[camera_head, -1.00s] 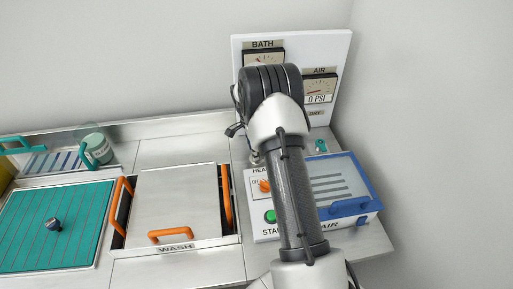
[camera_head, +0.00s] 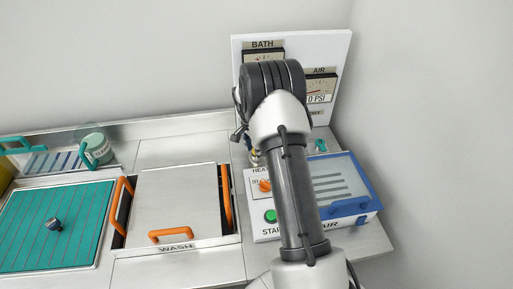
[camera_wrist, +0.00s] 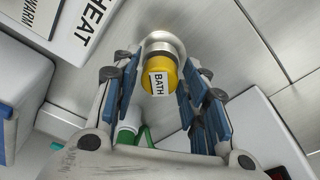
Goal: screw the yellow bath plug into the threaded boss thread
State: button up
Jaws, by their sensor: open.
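The yellow bath plug (camera_wrist: 160,80), with a white "BATH" label, sits between the blue-padded fingers of my gripper (camera_wrist: 158,70) in the wrist view. The fingers are open, with gaps on both sides of the plug. A round metal boss (camera_wrist: 164,40) lies directly beyond the plug, in line with it. The plug appears to be at its mouth, but I cannot tell how far the thread is engaged. In the head view my arm hides most of the gripper and this spot.
The heat control panel (camera_head: 256,207), with an orange knob and green button, is close below the gripper. A blue-framed air box (camera_head: 351,208) stands right, the gauge board (camera_head: 343,60) behind. The wash lid (camera_head: 175,200) and teal tray (camera_head: 25,230) lie left.

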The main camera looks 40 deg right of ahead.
jog(key=shift+n, duration=0.8)
jog(key=shift+n+t, duration=0.3)
jog(key=shift+n, duration=0.5)
jog(key=shift+p, duration=0.3)
jog(key=shift+n, duration=0.9)
jog(key=shift+s+n+p, duration=0.1)
jog(key=shift+n+p, duration=0.25)
jog(key=shift+n, duration=0.55)
